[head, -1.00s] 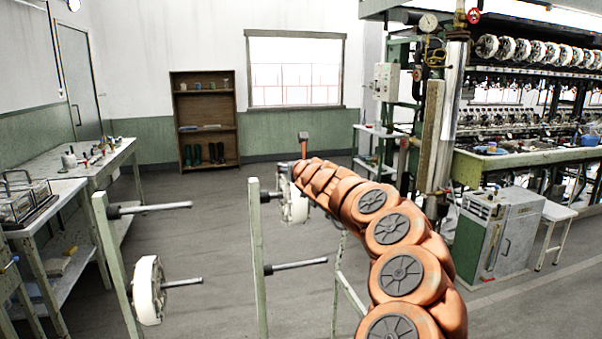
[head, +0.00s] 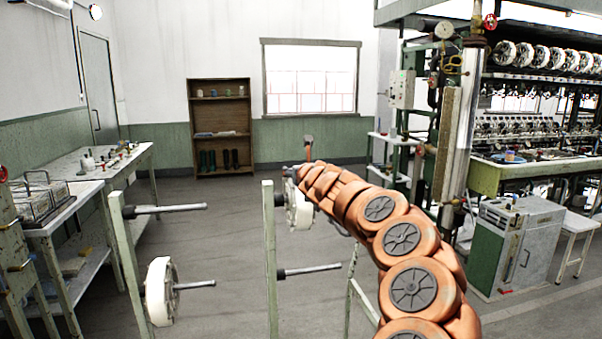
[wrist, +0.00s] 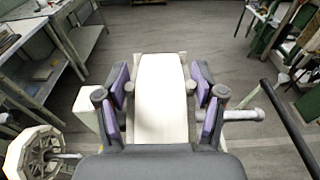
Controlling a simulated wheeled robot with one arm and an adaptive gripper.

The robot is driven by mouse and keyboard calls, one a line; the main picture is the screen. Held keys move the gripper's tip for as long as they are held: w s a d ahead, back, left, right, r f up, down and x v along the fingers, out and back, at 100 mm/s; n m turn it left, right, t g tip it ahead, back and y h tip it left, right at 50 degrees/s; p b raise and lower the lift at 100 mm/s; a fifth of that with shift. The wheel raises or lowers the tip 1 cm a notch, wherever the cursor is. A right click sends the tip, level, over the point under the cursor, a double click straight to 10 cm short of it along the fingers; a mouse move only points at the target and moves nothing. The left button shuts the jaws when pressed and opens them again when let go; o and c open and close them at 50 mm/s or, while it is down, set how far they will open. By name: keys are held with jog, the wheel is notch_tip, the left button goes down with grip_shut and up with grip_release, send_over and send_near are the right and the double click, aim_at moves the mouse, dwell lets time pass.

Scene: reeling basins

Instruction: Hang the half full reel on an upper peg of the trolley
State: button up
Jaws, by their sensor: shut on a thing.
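My gripper (wrist: 160,92) is shut on a white reel (wrist: 160,70), with its purple pads on both sides of the rim. In the head view this reel (head: 299,207) is upright beside the right post (head: 269,250) of the trolley, at the height of its upper peg. In the wrist view a pale rod end (wrist: 245,115) sticks out to the right, in line with the reel; the reel's hub is hidden. How much thread it holds is unclear. The upper left peg (head: 172,208) is bare. A second white reel (head: 160,290) hangs on the lower left peg.
The lower right peg (head: 312,271) is bare. A workbench (head: 80,190) stands at left, a brown shelf (head: 220,125) at the back wall. The reeling machine (head: 490,175) and a grey-green cabinet (head: 515,250) stand at right. The floor behind the trolley is clear.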

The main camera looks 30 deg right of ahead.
jog(key=shift+a+f, duration=0.1)
jog(key=shift+f, duration=0.1)
dwell(0.8)
jog(key=o, duration=1.4)
jog(key=shift+c, duration=0.2)
jog(key=shift+c, duration=0.3)
jog(key=b+v, duration=0.2)
jog(key=shift+s+a+f+b, duration=0.15)
jog(key=shift+s+a+b, duration=0.05)
jog(key=shift+s+b, duration=0.1)
jog(key=b+v, duration=0.4)
jog(key=v, duration=0.6)
jog(key=shift+s, duration=0.1)
